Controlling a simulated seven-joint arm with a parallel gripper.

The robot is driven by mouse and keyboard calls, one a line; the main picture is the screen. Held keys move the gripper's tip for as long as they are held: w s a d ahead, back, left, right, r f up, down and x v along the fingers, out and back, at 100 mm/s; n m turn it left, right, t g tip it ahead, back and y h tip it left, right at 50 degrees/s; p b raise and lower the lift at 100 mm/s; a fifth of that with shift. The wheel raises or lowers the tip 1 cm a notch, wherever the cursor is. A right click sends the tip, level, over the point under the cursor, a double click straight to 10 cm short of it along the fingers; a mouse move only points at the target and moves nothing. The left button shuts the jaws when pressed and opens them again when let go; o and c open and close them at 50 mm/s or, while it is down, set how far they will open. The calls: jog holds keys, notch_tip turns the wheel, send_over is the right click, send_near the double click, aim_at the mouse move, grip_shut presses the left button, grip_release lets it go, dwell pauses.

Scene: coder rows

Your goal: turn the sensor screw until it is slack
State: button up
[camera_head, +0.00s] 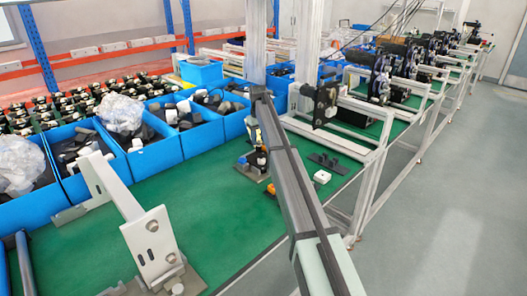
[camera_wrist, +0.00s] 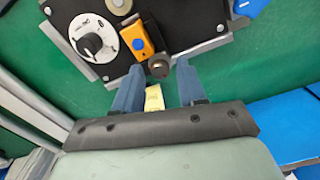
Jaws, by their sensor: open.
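My gripper (camera_wrist: 159,68) is open in the wrist view, its two blue fingers apart. A small dark round knob (camera_wrist: 159,67), which may be the sensor screw, lies between the fingertips with a gap on each side. An orange block (camera_wrist: 137,41), perhaps the sensor, sits just beyond it on a black plate (camera_wrist: 185,28). A yellow piece (camera_wrist: 154,98) shows between the fingers, nearer the palm. In the head view my arm hides much of this spot; an orange part (camera_head: 271,189) shows beside it. I cannot tell whether the fingers touch anything.
A white dial with a black knob (camera_wrist: 90,43) is left of the orange block. In the head view, blue bins (camera_head: 150,160) line the back of the green table (camera_head: 210,200). A white bracket (camera_head: 152,245) stands front left.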

jog(key=shift+r, duration=2.45)
